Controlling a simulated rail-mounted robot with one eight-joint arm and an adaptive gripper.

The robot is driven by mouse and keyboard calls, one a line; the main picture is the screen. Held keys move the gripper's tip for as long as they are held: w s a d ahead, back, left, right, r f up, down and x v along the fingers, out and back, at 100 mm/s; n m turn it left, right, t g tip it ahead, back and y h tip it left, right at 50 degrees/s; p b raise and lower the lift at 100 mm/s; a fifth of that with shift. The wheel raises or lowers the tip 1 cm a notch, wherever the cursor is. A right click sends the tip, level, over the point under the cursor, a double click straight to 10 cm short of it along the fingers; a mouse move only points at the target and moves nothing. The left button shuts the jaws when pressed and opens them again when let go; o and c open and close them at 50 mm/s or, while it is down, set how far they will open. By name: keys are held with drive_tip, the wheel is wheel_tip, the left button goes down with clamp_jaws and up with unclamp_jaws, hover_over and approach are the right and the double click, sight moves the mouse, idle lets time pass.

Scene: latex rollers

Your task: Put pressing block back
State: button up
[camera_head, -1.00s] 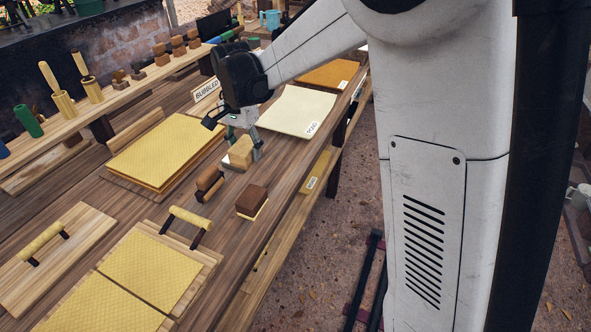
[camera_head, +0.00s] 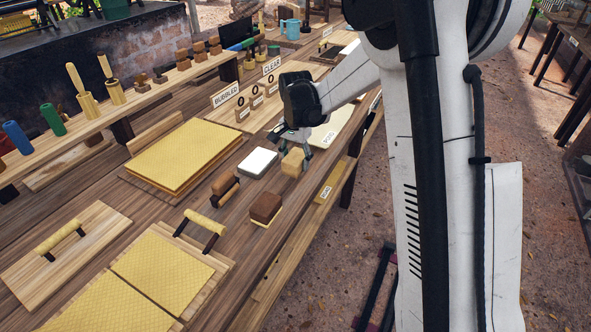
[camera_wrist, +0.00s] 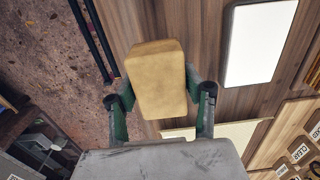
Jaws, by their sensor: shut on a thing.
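A tan, smooth-edged block (camera_head: 293,162) is held between the two fingers of my gripper (camera_head: 297,152), near the right edge of the workbench. In the wrist view the tan block (camera_wrist: 157,85) fills the space between the green-padded fingers of my gripper (camera_wrist: 157,98). A white rectangular pad (camera_head: 258,162) lies bare on the bench just left of the block; it also shows in the wrist view (camera_wrist: 258,45). I cannot tell how far the block's underside is above the bench top.
A brown block on a cream base (camera_head: 265,206) and a brown roller (camera_head: 224,187) stand nearer on the bench. Yellow textured sheets (camera_head: 184,155) lie left, a cream sheet (camera_head: 330,128) lies behind my gripper. Signs (camera_head: 226,95) stand farther back. Bare wood lies around the pad.

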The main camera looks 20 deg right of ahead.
drive_tip(key=shift+f, duration=1.85)
drive_tip(key=shift+f, duration=0.2)
drive_tip(key=o, duration=1.1)
drive_tip(key=shift+r, duration=0.15)
